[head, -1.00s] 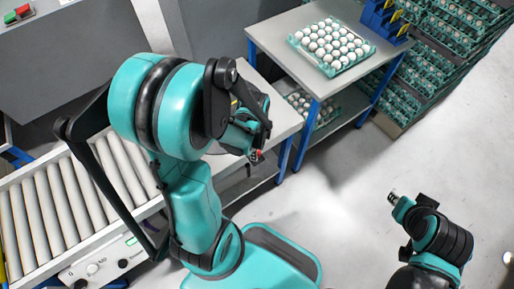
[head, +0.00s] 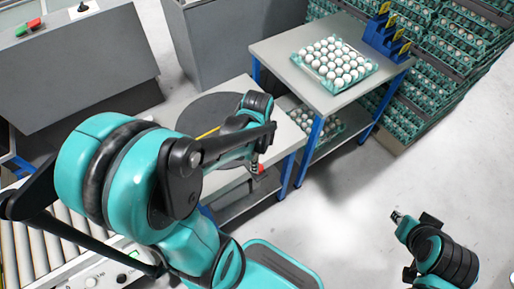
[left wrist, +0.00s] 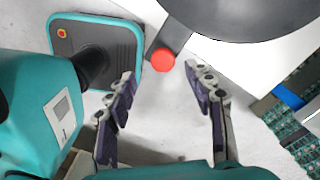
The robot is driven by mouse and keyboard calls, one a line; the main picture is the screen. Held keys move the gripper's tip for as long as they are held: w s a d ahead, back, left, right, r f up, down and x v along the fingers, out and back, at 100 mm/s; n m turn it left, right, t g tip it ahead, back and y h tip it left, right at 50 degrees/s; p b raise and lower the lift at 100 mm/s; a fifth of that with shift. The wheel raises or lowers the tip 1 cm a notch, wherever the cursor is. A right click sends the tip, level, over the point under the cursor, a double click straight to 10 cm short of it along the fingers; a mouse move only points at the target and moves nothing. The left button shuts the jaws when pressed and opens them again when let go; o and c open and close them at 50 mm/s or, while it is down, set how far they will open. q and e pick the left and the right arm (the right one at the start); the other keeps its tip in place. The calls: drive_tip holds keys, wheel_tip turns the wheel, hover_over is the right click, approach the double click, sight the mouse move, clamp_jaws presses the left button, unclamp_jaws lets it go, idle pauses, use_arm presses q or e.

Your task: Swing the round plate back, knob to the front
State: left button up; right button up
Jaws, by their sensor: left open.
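The dark round plate (head: 200,112) lies on the grey table (head: 285,125), partly hidden behind my left arm. A yellow line shows on it. Its red knob (head: 257,168) sticks out past the table's front edge. In the left wrist view the plate (left wrist: 240,12) is at the top, and the knob (left wrist: 163,60) sits at the end of a short grey bar. My left gripper (left wrist: 160,82) is open, with the knob in the gap between its fingertips; I see no contact. In the head view only a fingertip of it shows beside the knob. My right gripper (head: 398,217) is over clear floor, its fingers too small to judge.
A higher table (head: 285,50) behind carries a tray of white eggs (head: 335,60) and a blue rack (head: 385,35). More eggs lie on its lower shelf. Stacked egg trays (head: 450,60) stand at the right. A roller conveyor (head: 40,225) is at the left. The floor at right is open.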

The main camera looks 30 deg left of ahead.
use_arm(q)
wheel_tip(320, 180, up, 6)
idle(0.4)
drive_tip(key=shift+r, duration=0.1)
drive_tip(key=d+r+n+t, duration=0.4)
drive_tip(key=d+n+t, duration=0.3)
drive_tip(key=n, duration=0.6)
drive_tip(key=shift+s+d+r, duration=0.25)
drive_tip(key=shift+d+r, duration=0.05)
drive_tip(key=shift+d, duration=0.05)
idle(0.3)
